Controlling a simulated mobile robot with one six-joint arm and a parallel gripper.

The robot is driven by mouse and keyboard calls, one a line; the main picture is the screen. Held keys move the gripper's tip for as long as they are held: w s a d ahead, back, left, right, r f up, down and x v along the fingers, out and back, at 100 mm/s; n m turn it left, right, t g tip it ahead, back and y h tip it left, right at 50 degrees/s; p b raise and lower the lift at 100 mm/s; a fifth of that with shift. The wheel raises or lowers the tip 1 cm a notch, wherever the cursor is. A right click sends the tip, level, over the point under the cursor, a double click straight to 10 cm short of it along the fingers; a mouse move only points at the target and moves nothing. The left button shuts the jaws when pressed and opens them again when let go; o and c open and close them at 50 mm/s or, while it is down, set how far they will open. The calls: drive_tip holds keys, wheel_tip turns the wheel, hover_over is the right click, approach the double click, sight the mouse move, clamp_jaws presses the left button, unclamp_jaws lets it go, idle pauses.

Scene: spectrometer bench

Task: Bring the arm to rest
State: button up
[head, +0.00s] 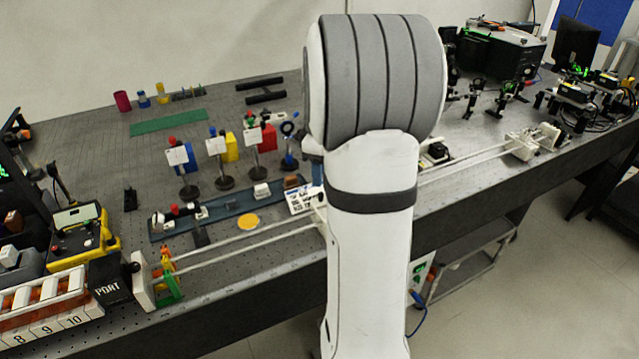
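My arm stands upright in the middle of the head view, a white link with a dark band and a large grey-ribbed joint at the top. It covers the centre of the bench (75,165) from this camera. My gripper is not visible; I cannot tell where it is or whether it holds anything.
Left of my arm stand several posts with white cards, such as one card (177,156), near a green mat (168,122). A yellow instrument (78,232) and a numbered rack (45,300) fill the left front. White rails (245,243) run along the front edge. Optics and a dark box (508,52) stand right.

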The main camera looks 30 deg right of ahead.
drive_tip(key=shift+r, duration=1.2)
drive_tip(key=shift+a, duration=0.3)
drive_tip(key=s+a+f+m+t, duration=0.1)
drive_tip(key=s+a+m, duration=0.6)
drive_tip(key=s+a, duration=1)
drive_tip(key=a+t, duration=0.1)
drive_tip(key=a, duration=0.3)
drive_tip(key=shift+s+f+m+t, duration=0.2)
drive_tip(key=shift+f+m+t, duration=0.1)
drive_tip(key=shift+f+t, duration=0.1)
drive_tip(key=shift+a, duration=0.1)
